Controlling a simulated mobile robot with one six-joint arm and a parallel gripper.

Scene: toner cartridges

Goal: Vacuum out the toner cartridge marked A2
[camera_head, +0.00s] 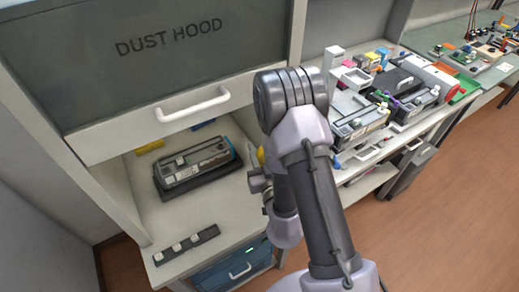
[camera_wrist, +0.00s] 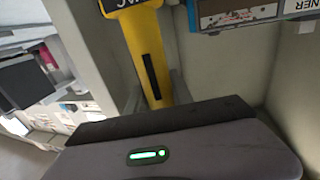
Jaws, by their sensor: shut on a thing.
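My gripper (camera_wrist: 156,92) is shut on a yellow tool (camera_wrist: 140,38) with a black strip and a partly cut-off dark label, seemingly the vacuum. In the wrist view, part of a cartridge with white lettering (camera_wrist: 240,16) shows at top right, apart from the tool.
The hood's front panel (camera_head: 140,50) hangs above the cartridge, with a handle (camera_head: 192,104). A dark strip with several pale blocks (camera_head: 187,244) lies at the hood's front left. A crowded bench (camera_head: 345,165) with more cartridges stands right. Open floor lies at lower right.

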